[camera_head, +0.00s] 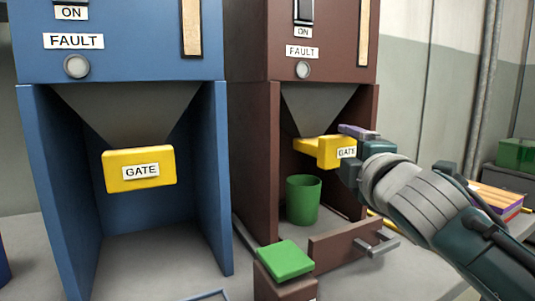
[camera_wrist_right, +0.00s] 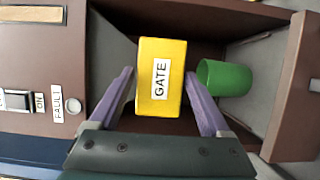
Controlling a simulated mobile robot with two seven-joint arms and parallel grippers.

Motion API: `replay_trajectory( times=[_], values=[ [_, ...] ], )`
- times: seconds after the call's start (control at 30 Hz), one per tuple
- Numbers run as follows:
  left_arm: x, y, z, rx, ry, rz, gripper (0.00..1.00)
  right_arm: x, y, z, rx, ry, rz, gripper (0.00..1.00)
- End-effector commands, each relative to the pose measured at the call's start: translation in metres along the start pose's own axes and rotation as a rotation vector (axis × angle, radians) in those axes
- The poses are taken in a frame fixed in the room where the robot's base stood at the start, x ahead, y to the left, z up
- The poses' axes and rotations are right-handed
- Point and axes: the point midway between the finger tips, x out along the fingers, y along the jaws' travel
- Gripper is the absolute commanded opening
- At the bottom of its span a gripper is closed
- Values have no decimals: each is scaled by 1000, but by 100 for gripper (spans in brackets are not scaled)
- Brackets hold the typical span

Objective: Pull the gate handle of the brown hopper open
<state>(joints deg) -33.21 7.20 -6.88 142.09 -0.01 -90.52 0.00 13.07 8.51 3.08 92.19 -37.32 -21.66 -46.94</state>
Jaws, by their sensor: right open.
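The brown hopper (camera_head: 250,130) stands right of centre in the head view, and its brown front shows in the right wrist view (camera_wrist_right: 40,60). Its yellow gate handle, labelled GATE (camera_head: 325,152), sits below the grey funnel; in the right wrist view the handle (camera_wrist_right: 147,98) shows between my fingers. My right gripper (camera_head: 352,148) is open, with one purple finger on either side of the handle. A gap shows on the left; contact on the right is unclear. My left gripper is not in view.
A green cup (camera_head: 303,200) stands under the funnel. A low brown panel with a metal handle (camera_head: 345,243) is at the front, beside a box with a green top (camera_head: 285,260). A blue hopper (camera_head: 120,45) with its own yellow gate (camera_head: 120,180) stands left.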

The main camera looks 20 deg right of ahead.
Motion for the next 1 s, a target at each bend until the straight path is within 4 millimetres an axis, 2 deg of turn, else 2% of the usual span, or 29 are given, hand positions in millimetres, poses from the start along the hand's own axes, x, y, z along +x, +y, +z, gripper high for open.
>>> replay_trajectory(
  times=[0.2, 0.43, 0.6, 1.0],
  values=[
    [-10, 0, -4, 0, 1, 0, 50, -43, 1, 0, 2, 0, -2, 81],
    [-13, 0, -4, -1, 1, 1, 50, -76, 0, 0, 1, -1, -1, 81],
    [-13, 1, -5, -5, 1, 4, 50, -84, 1, 0, 1, -1, 1, 81],
    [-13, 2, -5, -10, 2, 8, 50, -84, 1, 0, 1, -1, 1, 81]
  ],
)
